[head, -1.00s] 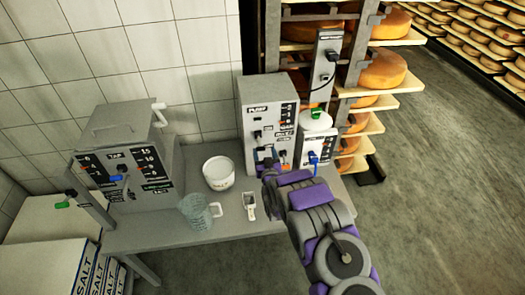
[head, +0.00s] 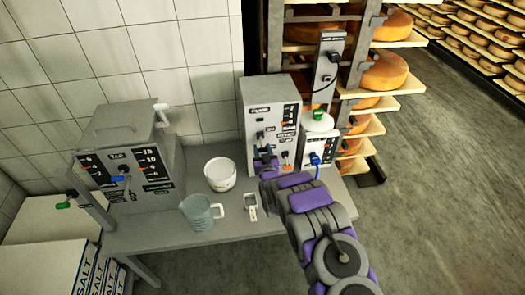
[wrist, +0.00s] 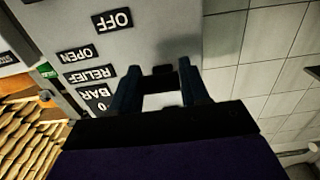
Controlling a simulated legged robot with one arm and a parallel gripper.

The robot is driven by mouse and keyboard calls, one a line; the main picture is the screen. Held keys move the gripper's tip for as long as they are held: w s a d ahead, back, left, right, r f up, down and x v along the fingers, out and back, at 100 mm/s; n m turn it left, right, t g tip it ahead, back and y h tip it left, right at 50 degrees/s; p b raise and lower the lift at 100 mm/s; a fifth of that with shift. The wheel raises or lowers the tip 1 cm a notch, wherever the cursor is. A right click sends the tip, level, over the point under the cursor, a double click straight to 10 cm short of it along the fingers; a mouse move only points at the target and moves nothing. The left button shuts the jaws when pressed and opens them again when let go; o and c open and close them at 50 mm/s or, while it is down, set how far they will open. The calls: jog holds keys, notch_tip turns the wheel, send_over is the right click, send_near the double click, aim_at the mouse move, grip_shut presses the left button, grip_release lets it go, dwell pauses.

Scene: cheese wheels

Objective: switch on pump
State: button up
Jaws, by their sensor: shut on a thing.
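The pump (head: 262,97) is a grey box labelled PUMP at the back of the table, with dark controls and black label plates on its front. My gripper (head: 265,163) is at the lower front of this box in the head view. In the wrist view my gripper (wrist: 163,88) has its two dark fingers on either side of a small dark switch part (wrist: 157,72) at the panel. Upside-down labels OFF, OPEN, RELIEF and BAR show beside it. The fingers hide most of the switch, so its exact position is unclear.
The grey table (head: 165,233) holds a tap box (head: 125,190), a white tub (head: 220,174), a measuring jug (head: 198,213) and a small meter (head: 250,206). A white device (head: 313,150) stands close right of the pump. Cheese racks (head: 385,70) stand behind.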

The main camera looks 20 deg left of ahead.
jog(key=shift+a+f, duration=0.1)
jog(key=shift+a, duration=0.05)
jog(key=shift+c, duration=1.4)
